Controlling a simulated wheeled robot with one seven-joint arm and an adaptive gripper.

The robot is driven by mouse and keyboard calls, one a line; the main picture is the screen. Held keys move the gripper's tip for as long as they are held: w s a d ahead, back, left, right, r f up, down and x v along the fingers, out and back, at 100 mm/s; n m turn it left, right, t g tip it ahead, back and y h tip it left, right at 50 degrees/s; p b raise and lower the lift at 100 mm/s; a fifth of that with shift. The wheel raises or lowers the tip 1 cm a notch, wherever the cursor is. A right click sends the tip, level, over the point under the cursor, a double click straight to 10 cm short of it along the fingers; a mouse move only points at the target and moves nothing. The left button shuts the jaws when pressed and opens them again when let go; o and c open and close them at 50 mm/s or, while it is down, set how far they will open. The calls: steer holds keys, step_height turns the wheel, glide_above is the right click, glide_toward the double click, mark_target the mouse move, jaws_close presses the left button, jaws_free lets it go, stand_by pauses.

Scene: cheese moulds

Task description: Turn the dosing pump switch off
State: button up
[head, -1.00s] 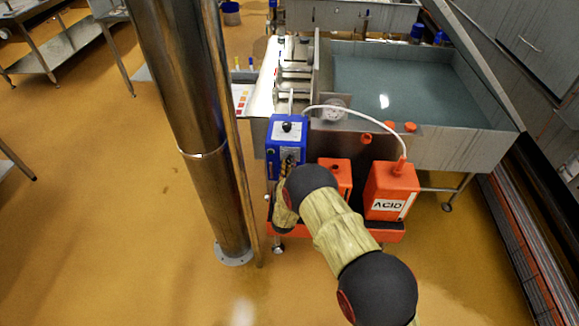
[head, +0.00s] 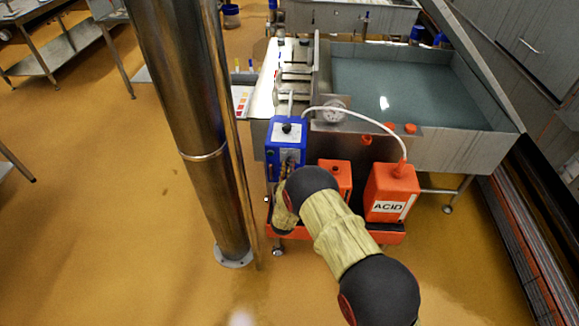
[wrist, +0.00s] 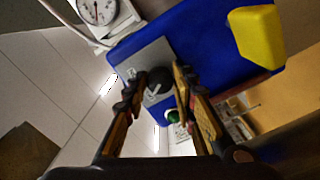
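The blue dosing pump (head: 286,139) stands on the left of the red tray below the vat's left end. In the wrist view its blue housing (wrist: 210,45) fills the upper middle, with a grey panel carrying a round black knob (wrist: 159,82) and a green light (wrist: 172,116). My gripper (wrist: 156,90) is at that panel, its two fingers apart on either side of the knob. A gap shows at the left finger; the right fingertip is very close to the knob, and contact cannot be told. In the head view my arm partly hides my gripper (head: 284,174) at the pump's front.
A red ACID can (head: 389,190) and another red can (head: 336,175) stand right of the pump on the red tray (head: 385,236). A white hose (head: 350,112) arches over to the ACID can. A yellow block (wrist: 257,33) sticks out from the pump. A steel column (head: 195,120) stands left.

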steer(key=o, duration=0.4)
steer(key=shift+s, duration=0.1)
steer(key=s, duration=1.1)
steer(key=shift+s+a, duration=0.2)
steer(key=shift+s, duration=0.2)
